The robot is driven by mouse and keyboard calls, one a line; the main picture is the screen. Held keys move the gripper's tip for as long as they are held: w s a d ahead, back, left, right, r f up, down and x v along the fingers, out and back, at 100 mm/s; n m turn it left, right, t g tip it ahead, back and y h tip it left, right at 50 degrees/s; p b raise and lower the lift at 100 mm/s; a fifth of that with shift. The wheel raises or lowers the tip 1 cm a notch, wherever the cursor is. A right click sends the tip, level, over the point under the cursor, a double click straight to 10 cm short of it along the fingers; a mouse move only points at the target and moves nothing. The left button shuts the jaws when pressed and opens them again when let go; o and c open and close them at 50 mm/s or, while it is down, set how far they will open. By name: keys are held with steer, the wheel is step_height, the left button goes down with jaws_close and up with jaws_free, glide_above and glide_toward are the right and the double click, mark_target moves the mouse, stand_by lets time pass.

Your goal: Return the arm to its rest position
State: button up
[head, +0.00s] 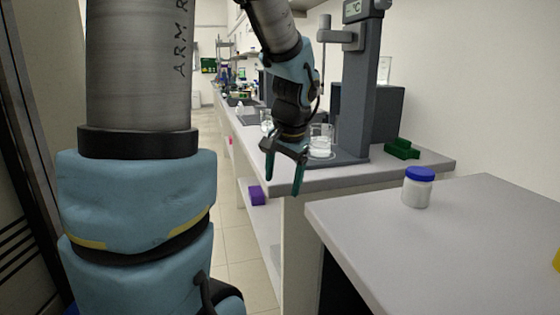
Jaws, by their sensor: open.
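My gripper (283,178) hangs from my arm with its fingers pointing down. Its two teal fingers are apart, with nothing between them. In the picture it appears in front of the near end of the long bench (380,172), over the bench edge and the aisle. A large grey and blue part of my arm fills the left of the head view and hides what is behind it.
A glass beaker (320,143) stands on the base of a grey stand (355,90), just right of my gripper in the picture. A green block (402,149) is on the bench. A blue-lidded jar (417,190) stands on the nearer table (480,235). The floor aisle (240,250) looks clear.

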steer(key=s+a+f+n+h, duration=0.1)
steer(key=s+a+f+n, duration=0.5)
steer(key=s+a+f, duration=0.15)
step_height(320, 180, down, 11)
steer(key=s+g+b, duration=0.2)
steer(key=b, duration=0.8)
step_height(320, 180, up, 18)
steer(key=p, duration=1.7)
steer(key=shift+p, duration=0.3)
steer(key=shift+d, duration=0.1)
